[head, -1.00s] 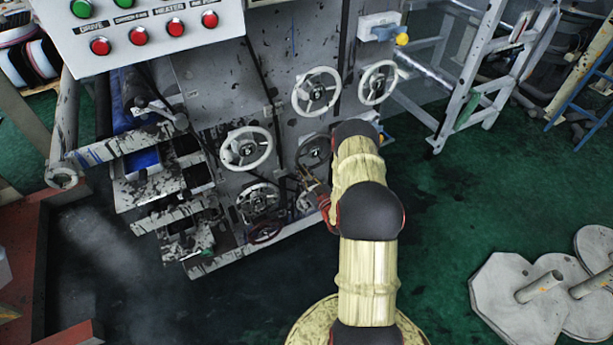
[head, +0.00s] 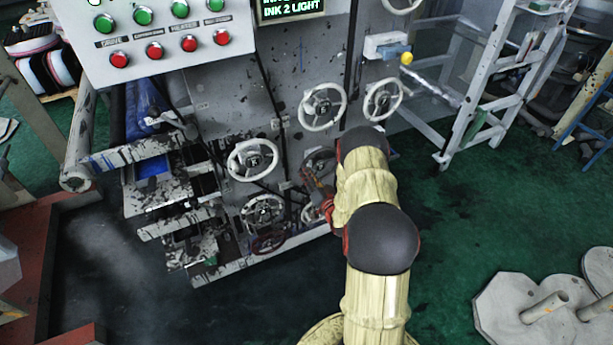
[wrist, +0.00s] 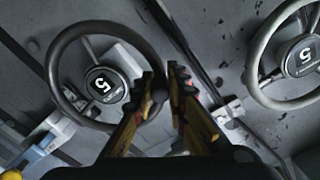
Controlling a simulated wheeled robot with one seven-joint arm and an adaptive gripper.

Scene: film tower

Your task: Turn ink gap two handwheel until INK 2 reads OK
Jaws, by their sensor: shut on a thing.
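A dark handwheel (wrist: 103,85) fills the left of the wrist view, its hub marked with a figure that looks like a 5. My gripper (wrist: 166,84) is shut on the right part of its rim. In the head view this dark wheel (head: 318,160) is partly hidden behind my arm, and my gripper (head: 318,198) is at its lower side, its fingers hard to make out. The display (head: 292,9) at the top of the head view reads INK 2 LIGHT; its upper line is cut off.
Pale handwheels stand close by: one above (head: 322,107), one to the left (head: 253,160) and one to the upper right (head: 383,100). A black-and-white wheel (head: 262,213) is lower left. A button panel (head: 160,30) overhangs the upper left. Green floor (head: 470,220) is open at right.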

